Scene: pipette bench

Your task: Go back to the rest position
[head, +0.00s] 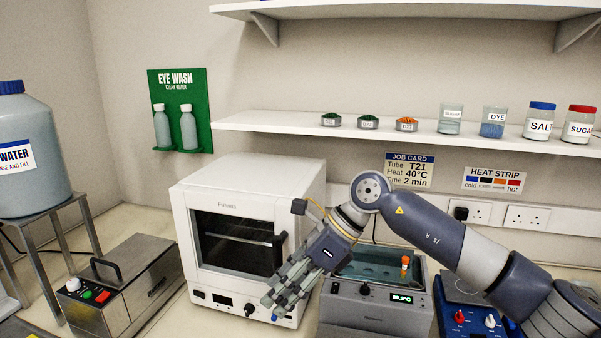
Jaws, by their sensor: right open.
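My right gripper (287,284) reaches in from the right and hangs in front of the white oven (250,180), near its lower right corner. It is open, and I see nothing between its fingers. My right arm (430,225) stretches over the water bath (375,307), hiding part of its back. An orange-capped tube (405,266) stands in the bath, apart from the gripper. My left gripper is not in view.
A steel device with a handle (125,283) stands left of the oven. A water container (28,165) sits on a metal stand at far left. A blue device with knobs (468,318) is at right. Shelf (270,124) holds small dishes and jars above.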

